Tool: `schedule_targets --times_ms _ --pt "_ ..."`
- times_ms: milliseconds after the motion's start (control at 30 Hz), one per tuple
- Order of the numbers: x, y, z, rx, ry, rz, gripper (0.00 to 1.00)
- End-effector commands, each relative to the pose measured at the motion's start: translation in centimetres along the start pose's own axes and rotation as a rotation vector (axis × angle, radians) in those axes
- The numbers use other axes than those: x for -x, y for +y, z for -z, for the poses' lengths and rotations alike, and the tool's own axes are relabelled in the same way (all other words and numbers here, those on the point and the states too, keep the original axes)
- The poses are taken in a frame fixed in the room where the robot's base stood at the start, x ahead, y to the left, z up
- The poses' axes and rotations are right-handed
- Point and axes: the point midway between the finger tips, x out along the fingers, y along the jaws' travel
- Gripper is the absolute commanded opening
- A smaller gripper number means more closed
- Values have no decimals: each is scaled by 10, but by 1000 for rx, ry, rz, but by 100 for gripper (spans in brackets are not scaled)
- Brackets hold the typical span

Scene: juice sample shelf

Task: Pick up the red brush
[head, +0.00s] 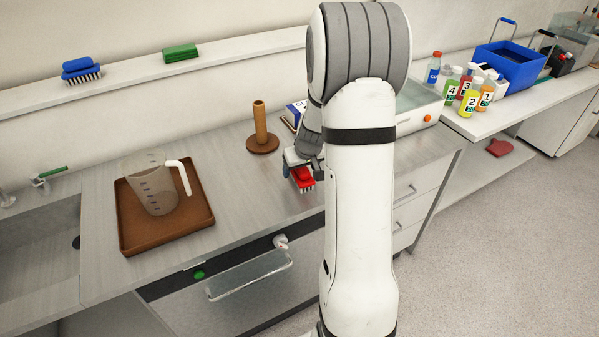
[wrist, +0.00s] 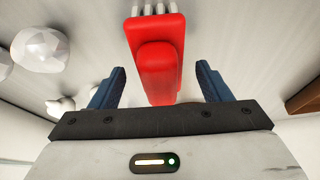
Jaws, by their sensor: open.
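The red brush (head: 302,178) stands bristles down on the grey counter, partly hidden by my arm in the head view. In the wrist view the red brush (wrist: 158,62) fills the upper middle, with pale bristles at the top edge. My gripper (wrist: 160,88) is open, with one blue finger on each side of the red handle and gaps between. In the head view my gripper (head: 300,163) is right at the brush, and its fingers are mostly hidden.
A brown tray (head: 128,233) with a clear jug (head: 152,190) sits to the left. A wooden post (head: 261,125) on a round base stands behind the brush. A blue brush (head: 80,68) and a green sponge (head: 180,52) lie on the wall shelf. Bottles (head: 466,92) stand on the right counter.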

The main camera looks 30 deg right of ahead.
Motion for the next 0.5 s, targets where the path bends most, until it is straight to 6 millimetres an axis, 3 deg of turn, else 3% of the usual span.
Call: schedule_targets --times_ms 333,500 --pt "-8 0 0 -1 0 -1 71" --pt "-8 1 0 -1 0 -1 57"
